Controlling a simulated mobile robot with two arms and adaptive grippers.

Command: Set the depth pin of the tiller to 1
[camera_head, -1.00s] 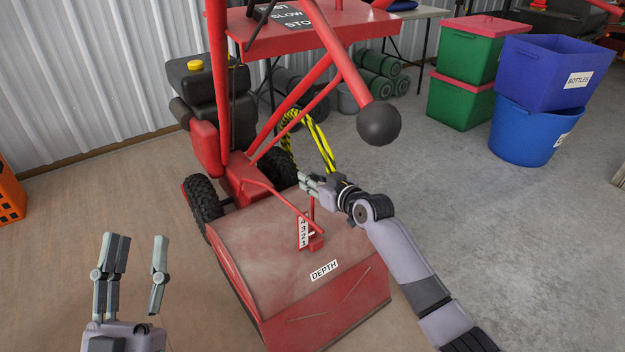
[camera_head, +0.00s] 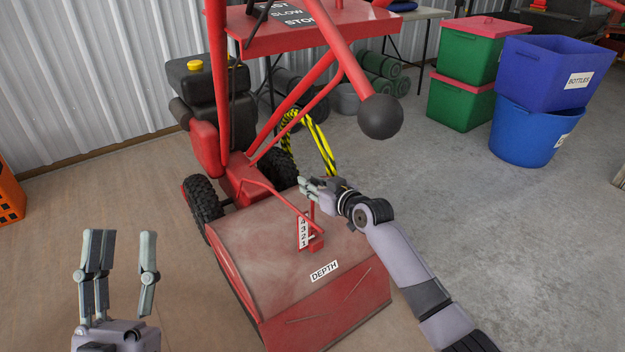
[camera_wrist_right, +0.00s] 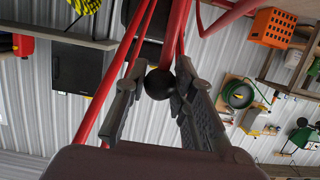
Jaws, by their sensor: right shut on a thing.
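The red tiller (camera_head: 215,150) stands in the middle of the head view. Its wide red hood (camera_head: 268,262) bears a DEPTH label (camera_head: 324,271). A white scale (camera_head: 303,232) reads 4, 3, 2, 1 from top to bottom. The thin red depth pin (camera_head: 311,208) rises beside the scale. The pin's marked height is too small to read. My right gripper (camera_head: 306,184) is at the pin's top and hides it. In the right wrist view, its fingers are shut on a black ball knob (camera_wrist_right: 160,84). My left gripper (camera_head: 122,238) is open and empty, left of the hood.
A large black ball (camera_head: 380,116) ends a red tiller bar above my right gripper. A yellow-black rope (camera_head: 322,145) hangs behind it. Green boxes (camera_head: 459,101) and blue bins (camera_head: 527,132) stand at the back right. The floor right of the tiller is clear.

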